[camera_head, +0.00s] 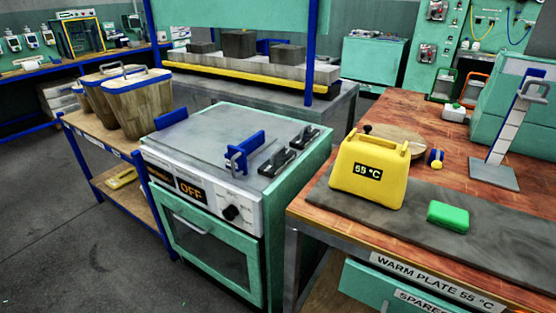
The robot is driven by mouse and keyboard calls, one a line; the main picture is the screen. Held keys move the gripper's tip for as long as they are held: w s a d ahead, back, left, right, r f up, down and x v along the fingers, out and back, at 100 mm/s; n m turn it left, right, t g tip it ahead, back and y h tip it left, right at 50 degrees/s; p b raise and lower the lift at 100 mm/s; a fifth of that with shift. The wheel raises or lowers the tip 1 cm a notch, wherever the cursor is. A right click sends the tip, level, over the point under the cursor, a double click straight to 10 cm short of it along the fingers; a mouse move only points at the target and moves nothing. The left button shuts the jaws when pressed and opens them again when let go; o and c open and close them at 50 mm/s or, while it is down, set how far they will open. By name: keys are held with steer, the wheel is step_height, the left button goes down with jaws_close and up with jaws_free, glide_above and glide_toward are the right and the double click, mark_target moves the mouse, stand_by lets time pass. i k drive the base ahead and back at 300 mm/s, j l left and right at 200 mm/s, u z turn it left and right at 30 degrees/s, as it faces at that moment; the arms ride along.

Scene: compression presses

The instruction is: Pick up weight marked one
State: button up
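I cannot make out any weight with a readable mark of one. Dark grey blocks sit on the grey bed at the back: a small one (200,47) at left, a larger one (238,44) in the middle, and another (287,54) at right. Any marks on them are too small to read, and I cannot tell whether they are weights. My gripper is not in view.
A green oven (210,255) reading OFF stands in the middle, with blue and black handles on top. On the wooden bench (468,155) are a yellow 55 °C box (369,187), a green block (448,215) and an upright stand (505,135). Wooden bins (138,105) stand left. Floor (75,235) is clear front left.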

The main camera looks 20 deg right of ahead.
mark_target(281, 156)
steer(key=z, duration=1.9)
steer(key=u, duration=1.9)
steer(key=i+j, duration=0.2)
steer(key=j, duration=0.2)
steer(key=i+j, duration=0.15)
steer(key=j, duration=0.25)
steer(key=i+j, duration=0.2)
steer(key=j, duration=0.2)
steer(key=i+j, duration=0.15)
steer(key=j, duration=0.25)
steer(key=i+j, duration=0.2)
steer(key=j, duration=0.15)
steer(key=i+j, duration=0.15)
steer(key=j, duration=0.25)
